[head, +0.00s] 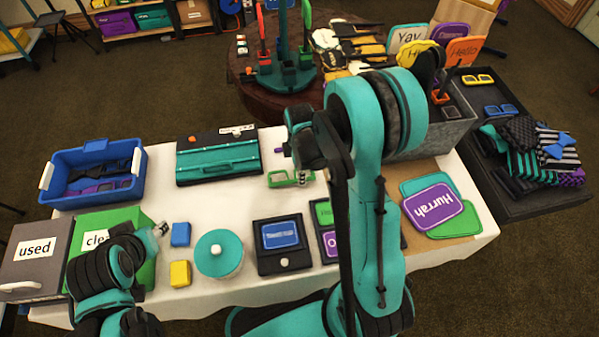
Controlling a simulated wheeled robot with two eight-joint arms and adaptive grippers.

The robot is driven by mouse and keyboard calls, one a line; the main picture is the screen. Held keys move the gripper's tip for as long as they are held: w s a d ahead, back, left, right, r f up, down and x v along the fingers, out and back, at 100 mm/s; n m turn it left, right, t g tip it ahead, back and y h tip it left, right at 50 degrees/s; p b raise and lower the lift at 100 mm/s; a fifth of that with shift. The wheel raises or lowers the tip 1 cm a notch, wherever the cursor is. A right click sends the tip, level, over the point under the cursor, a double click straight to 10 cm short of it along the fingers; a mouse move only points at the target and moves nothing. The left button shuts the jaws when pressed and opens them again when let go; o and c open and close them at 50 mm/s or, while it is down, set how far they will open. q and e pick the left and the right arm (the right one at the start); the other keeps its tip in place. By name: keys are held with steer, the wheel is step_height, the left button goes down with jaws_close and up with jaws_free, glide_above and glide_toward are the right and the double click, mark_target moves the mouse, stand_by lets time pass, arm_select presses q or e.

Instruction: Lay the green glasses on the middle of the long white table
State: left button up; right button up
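The green glasses (279,179) are at the far side of the long white table (225,200), just right of the teal case. I cannot tell whether they rest on the cloth or hang slightly above it. My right gripper (303,178) reaches down over them, its tips at their right part. My own arm hides much of this gripper, so its grip is unclear. My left gripper (162,229) is at the table's left, by the green box labelled "cle…" (95,225). Its fingers are too small and overlapped to read.
A blue crate (133,185), teal case (215,178), "used" box (30,255), blue block (180,234), yellow block (180,273), round teal-lidded tin (219,254) and dark sign case (282,262) stand around the table. Bare cloth lies mid-table. The "Hurrah" sign (433,206) lies right.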

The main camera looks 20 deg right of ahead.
steer(key=o, duration=1.1)
steer(key=shift+f, duration=0.1)
step_height(320, 180, up, 11)
steer(key=p, duration=0.5)
steer(key=s+a+r+m+t, duration=0.2)
steer(key=s+r+m+t, duration=0.1)
steer(key=s+r+m, duration=0.2)
steer(key=s+a+r+m+t, duration=0.3)
steer(key=s+r+m, duration=0.3)
steer(key=r+m, duration=0.2)
steer(key=shift+s+a+r+m+t, duration=0.2)
steer(key=shift+m+t, duration=0.4)
steer(key=shift+m, duration=0.4)
